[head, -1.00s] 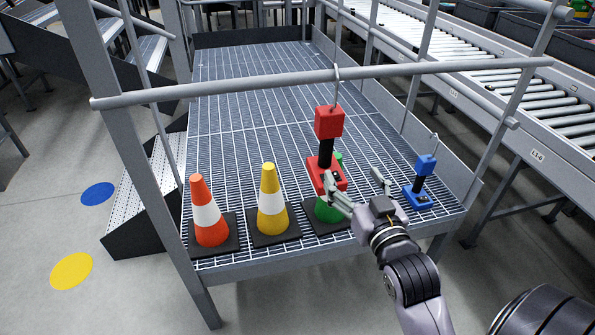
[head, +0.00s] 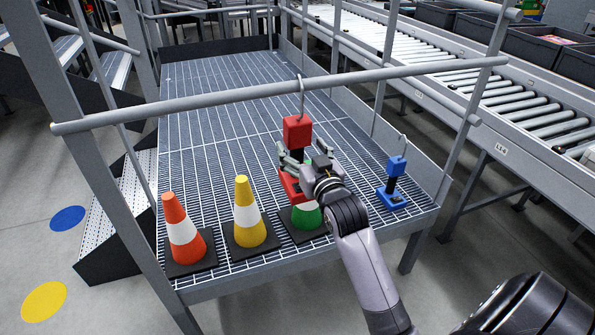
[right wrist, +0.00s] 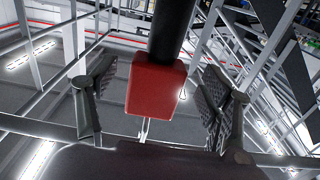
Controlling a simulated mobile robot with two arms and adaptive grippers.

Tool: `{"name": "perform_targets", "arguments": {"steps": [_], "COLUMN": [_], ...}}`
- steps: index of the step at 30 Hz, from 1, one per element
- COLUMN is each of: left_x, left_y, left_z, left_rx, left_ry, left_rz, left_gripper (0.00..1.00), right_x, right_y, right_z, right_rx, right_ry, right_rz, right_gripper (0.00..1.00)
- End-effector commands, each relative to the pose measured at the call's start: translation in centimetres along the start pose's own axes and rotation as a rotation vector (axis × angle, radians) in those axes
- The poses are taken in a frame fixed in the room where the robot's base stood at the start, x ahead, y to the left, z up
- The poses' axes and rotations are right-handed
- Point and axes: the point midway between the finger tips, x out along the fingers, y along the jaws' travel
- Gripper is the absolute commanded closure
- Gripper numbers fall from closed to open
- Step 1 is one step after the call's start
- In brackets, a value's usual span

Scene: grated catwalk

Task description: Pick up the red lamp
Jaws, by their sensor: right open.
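The red lamp (head: 297,131) hangs by a thin hook from the grey rail in the head view. It has a red block on top, a black stem and a red lower part, which my right gripper partly hides. My right gripper (head: 302,149) is open at the lamp, with a finger on each side of the stem. In the right wrist view the lamp's red block (right wrist: 155,90) and black stem stand between the two spread fingers, with gaps on both sides. My left gripper is out of view.
The grey rail (head: 200,103) crosses above the grated platform (head: 225,85). Orange (head: 181,228), yellow (head: 246,212) and green (head: 307,217) cones stand along its front edge. A blue lamp (head: 396,168) is at the right. A roller conveyor (head: 530,113) runs behind.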

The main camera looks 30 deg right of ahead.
Motion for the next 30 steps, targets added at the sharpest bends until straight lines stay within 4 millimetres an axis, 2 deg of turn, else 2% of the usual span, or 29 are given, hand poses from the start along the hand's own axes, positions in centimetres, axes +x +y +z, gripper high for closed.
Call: {"name": "perform_targets", "arguments": {"steps": [3, 6, 15, 30], "left_x": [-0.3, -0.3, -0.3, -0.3], "left_y": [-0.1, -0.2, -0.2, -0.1], "left_z": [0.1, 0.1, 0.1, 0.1], "left_rx": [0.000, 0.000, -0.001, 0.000], "left_ry": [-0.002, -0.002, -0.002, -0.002], "left_rz": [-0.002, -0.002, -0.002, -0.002], "left_gripper": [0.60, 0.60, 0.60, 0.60], "right_x": [2.0, 3.0, 3.4, 3.4], "right_y": [0.1, 0.1, 0.1, 0.1], "right_z": [0.0, 0.1, 0.2, 0.2], "right_rx": [0.000, 0.000, 0.000, 0.000], "right_ry": [0.002, 0.000, 0.000, 0.000], "right_rz": [0.000, 0.000, -0.001, -0.001], "right_gripper": [0.27, 0.27, 0.27, 0.61]}}
